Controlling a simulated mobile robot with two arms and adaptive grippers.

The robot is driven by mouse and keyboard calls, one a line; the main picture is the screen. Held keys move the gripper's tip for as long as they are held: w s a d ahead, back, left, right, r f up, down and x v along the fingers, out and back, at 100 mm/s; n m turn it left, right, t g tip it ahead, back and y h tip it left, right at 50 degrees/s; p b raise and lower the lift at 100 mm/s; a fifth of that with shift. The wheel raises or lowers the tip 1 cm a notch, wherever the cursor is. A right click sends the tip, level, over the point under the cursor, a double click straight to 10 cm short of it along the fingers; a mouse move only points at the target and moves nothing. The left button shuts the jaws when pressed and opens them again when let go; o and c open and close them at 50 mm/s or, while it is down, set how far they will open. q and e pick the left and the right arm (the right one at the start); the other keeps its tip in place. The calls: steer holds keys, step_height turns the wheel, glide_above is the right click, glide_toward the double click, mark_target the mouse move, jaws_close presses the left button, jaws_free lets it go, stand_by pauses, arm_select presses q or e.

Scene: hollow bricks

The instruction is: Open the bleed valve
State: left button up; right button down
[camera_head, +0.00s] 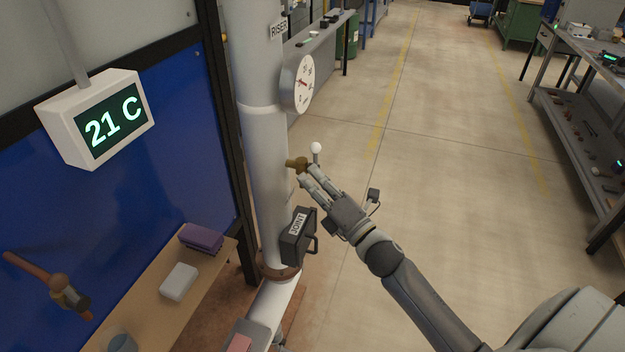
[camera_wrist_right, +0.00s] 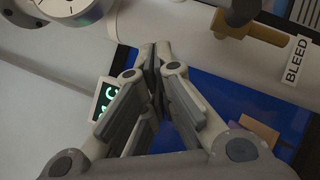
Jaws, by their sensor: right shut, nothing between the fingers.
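The bleed valve (camera_head: 297,163) is a small brass fitting on the right side of the white riser pipe. A thin lever with a white ball knob (camera_head: 316,148) stands up by it. In the right wrist view the brass part (camera_wrist_right: 262,33) lies at upper right, beside a BLEED label (camera_wrist_right: 296,60). My right gripper (camera_head: 306,174) is shut and empty, its fingertips just below and right of the valve in the head view. In the right wrist view its fingertips (camera_wrist_right: 156,48) meet left of the brass part, with a visible gap. I cannot tell whether they touch the lever.
A pressure gauge (camera_head: 304,83) sits higher on the riser pipe (camera_head: 262,140). A 21 C display (camera_head: 95,118) hangs at left above a wooden bench (camera_head: 150,315).

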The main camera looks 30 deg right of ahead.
arm_select(q)
steer(key=shift+w+d+f+b, duration=0.1)
steer(key=shift+d+f+b, duration=0.05)
steer(key=shift+f+b, duration=0.65)
steer(key=shift+w+d+f+b, duration=0.1)
steer(key=shift+d+f+b, duration=0.05)
steer(key=shift+f+b, duration=0.65)
arm_select(e)
steer(key=s+d, duration=0.2)
steer(key=s, duration=0.6)
steer(key=shift+s+f, duration=0.2)
steer(key=shift+s, duration=0.2)
